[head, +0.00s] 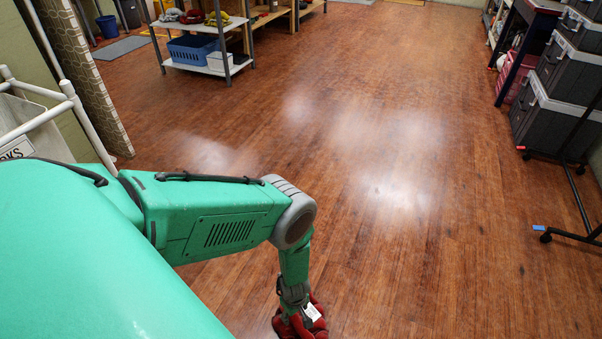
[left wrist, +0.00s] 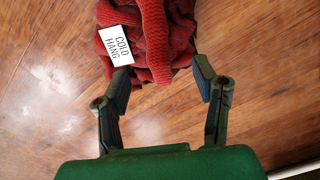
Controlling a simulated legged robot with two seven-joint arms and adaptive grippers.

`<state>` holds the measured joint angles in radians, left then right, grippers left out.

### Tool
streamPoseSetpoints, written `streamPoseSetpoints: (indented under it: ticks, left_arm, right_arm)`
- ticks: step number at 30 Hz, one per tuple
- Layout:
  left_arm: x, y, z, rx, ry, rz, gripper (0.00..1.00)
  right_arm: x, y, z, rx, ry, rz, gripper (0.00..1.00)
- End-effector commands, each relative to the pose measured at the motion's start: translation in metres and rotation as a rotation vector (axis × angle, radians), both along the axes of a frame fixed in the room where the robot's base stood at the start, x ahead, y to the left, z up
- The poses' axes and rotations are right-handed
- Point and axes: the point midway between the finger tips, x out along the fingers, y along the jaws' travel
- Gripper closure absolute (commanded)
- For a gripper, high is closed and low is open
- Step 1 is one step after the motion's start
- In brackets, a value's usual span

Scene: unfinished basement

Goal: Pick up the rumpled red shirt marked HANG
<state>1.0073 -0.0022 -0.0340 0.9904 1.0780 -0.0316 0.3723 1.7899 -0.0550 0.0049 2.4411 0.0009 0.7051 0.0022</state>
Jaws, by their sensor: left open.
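The rumpled red shirt (left wrist: 168,38) lies on the wood floor in the left wrist view. It looks like a knitted heap, with a white tag (left wrist: 116,45) on its left side reading COLD HANG. My left gripper (left wrist: 160,80) is open, its two fingers on either side of the shirt's near end. I cannot tell whether the fingers touch the cloth. In the head view the shirt (head: 290,328) shows at the bottom edge, partly hidden under my left gripper (head: 297,310) and cut off by the frame. My right gripper is not in view.
A shelf unit (head: 205,70) with a blue basket (head: 192,49) stands at the back left. A white-framed cart (head: 40,125) is at the left. Grey lidded bins (head: 555,120) and a wheeled rack's base (head: 570,238) are at the right. The middle floor is clear.

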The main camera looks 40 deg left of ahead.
Motion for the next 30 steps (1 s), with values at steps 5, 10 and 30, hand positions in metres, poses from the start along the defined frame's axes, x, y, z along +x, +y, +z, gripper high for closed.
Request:
streamPoseSetpoints:
  ticks: [5, 10, 30]
  left_arm:
    - [0.000, -0.002, -0.035, 0.002, -0.001, -0.003, 0.46]
    - [0.001, -0.001, -0.046, 0.000, -0.001, -0.002, 0.46]
    - [0.003, -0.004, -0.098, 0.000, -0.001, -0.001, 0.46]
  right_arm:
    - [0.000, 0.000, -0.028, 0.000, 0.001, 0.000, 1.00]
    - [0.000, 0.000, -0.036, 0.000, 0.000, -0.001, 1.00]
    - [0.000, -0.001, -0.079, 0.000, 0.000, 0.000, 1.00]
